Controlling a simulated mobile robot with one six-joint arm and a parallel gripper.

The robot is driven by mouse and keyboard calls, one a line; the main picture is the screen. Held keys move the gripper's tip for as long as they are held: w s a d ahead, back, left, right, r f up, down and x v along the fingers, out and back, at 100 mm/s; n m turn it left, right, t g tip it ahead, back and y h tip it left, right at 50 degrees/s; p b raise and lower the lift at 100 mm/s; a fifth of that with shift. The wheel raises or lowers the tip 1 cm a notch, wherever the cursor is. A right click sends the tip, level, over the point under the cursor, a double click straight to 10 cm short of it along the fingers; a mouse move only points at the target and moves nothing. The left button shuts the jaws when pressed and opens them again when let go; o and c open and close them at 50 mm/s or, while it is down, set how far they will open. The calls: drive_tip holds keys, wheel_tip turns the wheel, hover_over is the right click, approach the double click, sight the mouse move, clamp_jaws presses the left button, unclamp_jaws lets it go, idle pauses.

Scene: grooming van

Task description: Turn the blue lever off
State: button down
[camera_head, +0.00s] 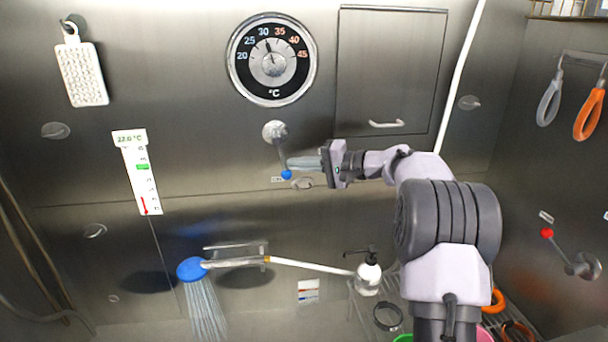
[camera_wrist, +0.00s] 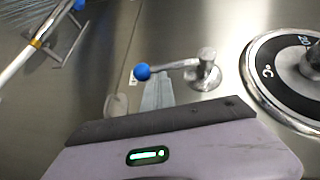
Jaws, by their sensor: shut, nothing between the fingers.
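The blue lever (camera_head: 286,174) has a metal arm with a blue ball at its end. It hangs down and slightly right from a round pivot (camera_head: 275,131) on the steel wall below the dial. In the wrist view the blue ball (camera_wrist: 142,72) and the lever's arm show just beyond the fingers. My gripper (camera_head: 292,163) is shut and empty. Its fingertips are right beside the lever's arm, just above the ball; I cannot tell whether they touch it. A blue shower head (camera_head: 192,269) sprays water at the lower left.
A round temperature dial (camera_head: 272,60) is above the lever. A cabinet door (camera_head: 390,70) is to its right. A soap bottle (camera_head: 368,277) stands below, near my arm. A red-ball lever (camera_head: 548,233) is on the right wall. Open space lies left of the blue lever.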

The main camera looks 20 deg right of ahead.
drive_tip(key=shift+w+a+f+b, duration=0.1)
drive_tip(key=shift+a+f+b, duration=0.3)
drive_tip(key=shift+a+b, duration=0.4)
drive_tip(key=shift+d+b, duration=0.1)
drive_tip(key=shift+b, duration=0.2)
